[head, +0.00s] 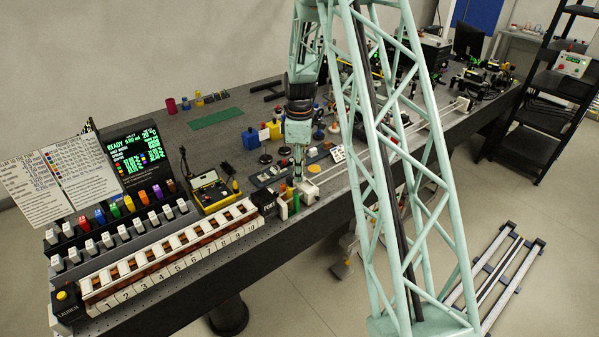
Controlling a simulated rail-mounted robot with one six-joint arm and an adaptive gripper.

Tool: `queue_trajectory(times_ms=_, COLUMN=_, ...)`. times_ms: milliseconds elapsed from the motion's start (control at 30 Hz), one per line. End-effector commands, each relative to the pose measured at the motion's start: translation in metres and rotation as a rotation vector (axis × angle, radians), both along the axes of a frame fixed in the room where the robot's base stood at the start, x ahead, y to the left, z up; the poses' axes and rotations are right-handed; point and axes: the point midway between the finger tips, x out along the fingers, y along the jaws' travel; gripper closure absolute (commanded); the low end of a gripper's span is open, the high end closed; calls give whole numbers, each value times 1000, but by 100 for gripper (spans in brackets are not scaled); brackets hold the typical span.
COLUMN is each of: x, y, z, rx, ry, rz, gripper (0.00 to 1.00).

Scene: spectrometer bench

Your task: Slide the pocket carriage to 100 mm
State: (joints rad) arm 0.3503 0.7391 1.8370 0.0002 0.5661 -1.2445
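My gripper (298,176) points down over the front part of the bench, right of the "PORT" block. Its fingers are small in the picture, and I cannot tell whether they are open or shut. A pale slide rail (345,168) runs from close to my gripper toward the far right of the bench. A small white block (309,189) sits at its near end, just right of my gripper; it looks like the pocket carriage, but I cannot be sure. I cannot tell whether my gripper touches it. No millimetre scale is readable. My mint lattice column hides part of the rail.
A numbered row of white slots (170,258) fills the front left of the bench. A yellow device (212,192) stands behind it, and a screen (136,152) farther left. Coloured small items crowd around my gripper. A green mat (215,118) lies behind, with bare bench nearby.

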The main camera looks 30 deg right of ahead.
Motion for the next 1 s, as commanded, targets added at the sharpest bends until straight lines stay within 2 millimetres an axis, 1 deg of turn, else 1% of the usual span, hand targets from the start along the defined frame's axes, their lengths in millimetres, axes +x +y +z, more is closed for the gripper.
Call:
queue_trajectory(times_ms=333, x=0, y=0, z=2, rx=-1, ry=-1, rz=0, gripper=77)
queue_trajectory(times_ms=533, x=1, y=0, z=11, rx=-1, ry=-1, rz=0, gripper=77)
queue_trajectory(times_ms=767, x=1, y=0, z=34, rx=-1, ry=-3, rz=0, gripper=77)
queue_trajectory(times_ms=1000, x=1, y=0, z=67, rx=0, ry=-2, rz=0, gripper=77)
